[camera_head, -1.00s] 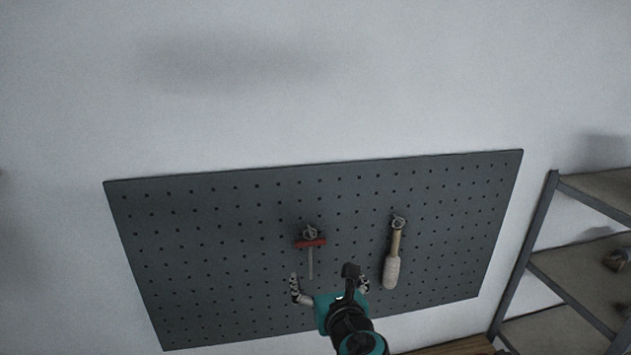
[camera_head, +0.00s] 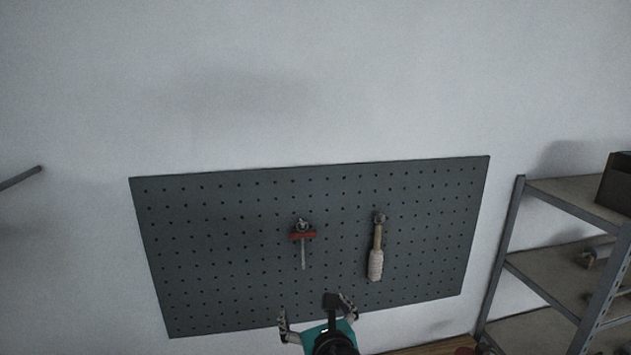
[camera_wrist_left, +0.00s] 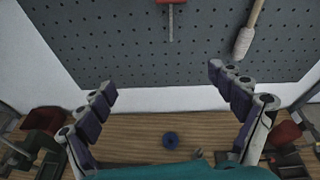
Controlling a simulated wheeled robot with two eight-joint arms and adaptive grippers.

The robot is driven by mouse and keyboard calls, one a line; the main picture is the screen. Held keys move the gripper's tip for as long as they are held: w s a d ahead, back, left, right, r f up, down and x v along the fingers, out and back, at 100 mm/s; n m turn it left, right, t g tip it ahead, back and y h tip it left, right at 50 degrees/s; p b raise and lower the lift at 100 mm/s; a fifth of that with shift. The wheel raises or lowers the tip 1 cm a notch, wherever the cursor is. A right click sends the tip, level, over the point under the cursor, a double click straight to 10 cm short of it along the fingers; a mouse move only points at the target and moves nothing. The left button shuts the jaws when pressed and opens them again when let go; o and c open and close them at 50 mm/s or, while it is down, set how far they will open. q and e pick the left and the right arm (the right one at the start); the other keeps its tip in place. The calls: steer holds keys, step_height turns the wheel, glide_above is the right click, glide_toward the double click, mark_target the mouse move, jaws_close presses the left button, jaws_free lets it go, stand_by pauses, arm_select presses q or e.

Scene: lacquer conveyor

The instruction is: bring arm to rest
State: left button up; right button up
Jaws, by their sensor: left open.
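My left gripper (camera_head: 317,318) is at the bottom middle of the head view, just in front of the lower edge of the pegboard. Its fingers are spread wide and empty. In the left wrist view the open gripper (camera_wrist_left: 162,92) has nothing between its fingers. A red-handled tool (camera_head: 303,237) with a thin grey shaft hangs on the pegboard (camera_head: 220,260), apart from the gripper. A brush-like tool (camera_head: 376,262) with a wooden handle and pale end hangs to its right. My right gripper is in neither view.
A metal shelf unit (camera_head: 513,240) stands at the right, with a dark box (camera_head: 617,184) on top. The wall above the pegboard is bare.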

arm_select(q)
steer(key=s+a+f+n+g+b, duration=0.25)
steer(key=a+f+n+b, duration=0.45)
steer(key=f, duration=0.5)
steer(key=s+a+f+n+g+b, duration=0.2)
steer(key=s+a+f+n+b, duration=0.2)
steer(key=a+f+n+b, duration=0.65)
steer(key=s+f+n+h+b, duration=0.1)
steer(key=s+f+n+b, duration=0.2)
steer(key=f, duration=0.5)
steer(key=s+f+n+g+h+b, duration=0.1)
steer(key=s+f+n+b, duration=0.3)
steer(key=f, duration=0.5)
steer(key=s+f+n+g+h+b, duration=0.1)
steer(key=s+f+n+b, duration=0.3)
steer(key=f+n, duration=0.3)
steer(key=shift+f+b, duration=0.7)
steer(key=shift+b, duration=0.2)
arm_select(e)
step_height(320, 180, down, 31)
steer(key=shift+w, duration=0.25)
